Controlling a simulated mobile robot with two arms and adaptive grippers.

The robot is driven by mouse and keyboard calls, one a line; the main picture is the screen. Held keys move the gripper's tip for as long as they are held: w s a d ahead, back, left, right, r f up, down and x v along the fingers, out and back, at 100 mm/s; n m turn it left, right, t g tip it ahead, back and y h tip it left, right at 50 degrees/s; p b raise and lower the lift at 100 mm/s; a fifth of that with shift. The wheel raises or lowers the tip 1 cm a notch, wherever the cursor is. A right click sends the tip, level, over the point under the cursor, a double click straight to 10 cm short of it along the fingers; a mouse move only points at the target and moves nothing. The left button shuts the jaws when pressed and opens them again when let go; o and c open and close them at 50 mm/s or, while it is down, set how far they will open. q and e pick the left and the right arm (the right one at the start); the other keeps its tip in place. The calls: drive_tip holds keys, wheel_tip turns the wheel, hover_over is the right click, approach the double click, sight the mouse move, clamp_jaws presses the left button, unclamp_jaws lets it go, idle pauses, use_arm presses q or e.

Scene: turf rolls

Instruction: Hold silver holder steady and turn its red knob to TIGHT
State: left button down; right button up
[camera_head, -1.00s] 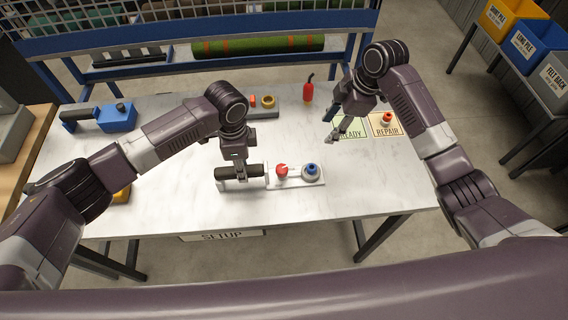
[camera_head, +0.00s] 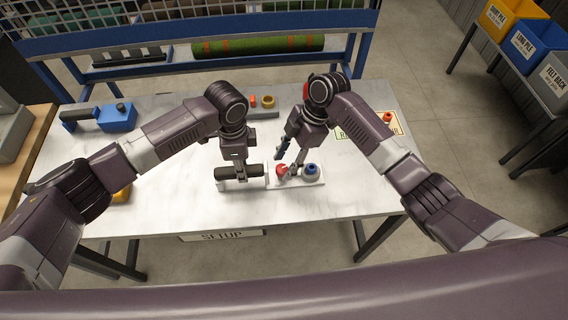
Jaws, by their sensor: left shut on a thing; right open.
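The silver holder (camera_head: 309,182) lies on the white table right of centre, with a black cylinder (camera_head: 226,172) at its left part. Its red knob (camera_head: 281,170) stands beside a blue-and-silver knob (camera_head: 311,170). My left gripper (camera_head: 241,178) is shut on the black cylinder part of the holder. My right gripper (camera_head: 288,163) is open, with its fingers just above and beside the red knob. Whether a finger touches the knob I cannot tell. Any TIGHT marking is too small to read.
A blue tool (camera_head: 117,117) lies at the back left of the white table (camera_head: 160,195). A grey tray with a gold ring (camera_head: 268,101) sits at the back. A REPAIR card with a red-topped piece (camera_head: 387,117) is at the right, partly behind my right arm.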

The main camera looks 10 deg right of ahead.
drive_tip(key=shift+s+a+f, duration=0.1)
drive_tip(key=shift+a+f, duration=0.1)
drive_tip(key=shift+f, duration=0.4)
drive_tip(key=c, duration=1.2)
drive_tip(key=shift+o, duration=0.2)
